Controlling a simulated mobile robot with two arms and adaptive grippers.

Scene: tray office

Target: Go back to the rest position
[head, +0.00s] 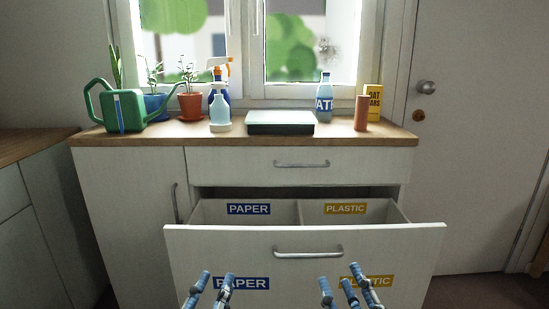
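My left gripper (216,278) shows at the bottom of the head view, in front of the drawer's PAPER label. Its blue-grey fingers are spread, with nothing between them. My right gripper (341,282) is to its right, in front of the drawer front and partly over the lower PLASTIC label. Its fingers are also apart and empty. Both point toward the pulled-out drawer (200,248), below its handle (308,252). I cannot tell whether any finger touches the drawer front.
The open drawer has a PAPER compartment (248,209) and a PLASTIC compartment (345,209); their floors are hidden. The counter (180,132) holds a green watering can (130,108), plants, spray bottle, black-and-white box (281,122), water bottle (325,103), orange-brown cylinder and yellow box. A door stands right.

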